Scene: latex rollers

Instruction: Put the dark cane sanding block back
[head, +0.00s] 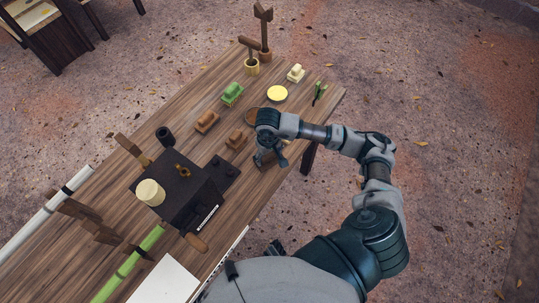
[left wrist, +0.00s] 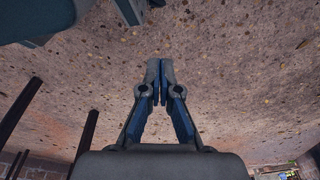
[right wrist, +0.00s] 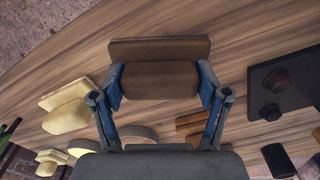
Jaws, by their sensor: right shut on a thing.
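My right gripper (head: 270,160) is over the near right part of the wooden table. In the right wrist view my right gripper (right wrist: 160,85) is shut on the rounded grip of a dark brown sanding block (right wrist: 160,49), one finger at each end. The block's flat base lies beyond the grip. In the head view the gripper mostly hides the block, and I cannot tell whether it touches the tabletop. My left gripper (left wrist: 160,70) is shut and empty, its fingertips together above the ground and away from the table.
Lighter brown blocks (head: 207,121), a green block (head: 232,93) and a cream block (head: 296,72) stand on the table (head: 185,92). A yellow disc (head: 277,93) lies near them. A black box (head: 180,187) with a dark plate stands left of my gripper.

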